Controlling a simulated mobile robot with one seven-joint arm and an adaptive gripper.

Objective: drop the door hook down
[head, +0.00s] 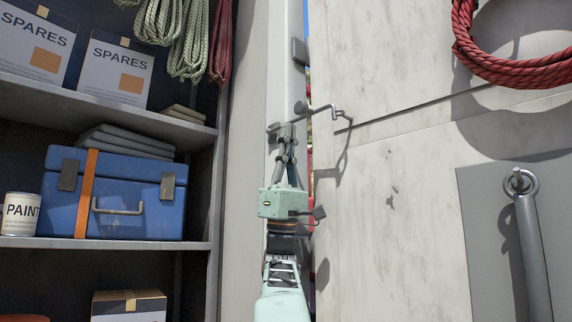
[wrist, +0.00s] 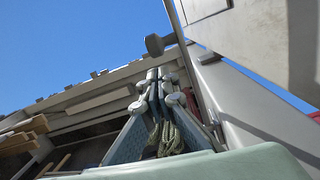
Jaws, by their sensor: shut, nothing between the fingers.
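The door hook (head: 322,108) is a thin bent metal rod in the head view. It runs from a round grey pivot (head: 300,107) on the pale post out to the right, over the edge of the pale panel, and its bent end casts a shadow there. My gripper (head: 287,128) points up the post, just below and left of the pivot. Its fingers are together and hold nothing. I cannot tell whether they touch the hook. In the wrist view my fingertips (wrist: 158,74) are close together, below a grey knob (wrist: 155,45); the hook is not clear there.
A shelf unit (head: 214,180) with a blue toolbox (head: 125,222), paint tin (head: 22,214) and hanging ropes (head: 188,40) stands left. A narrow gap separates post and panel.

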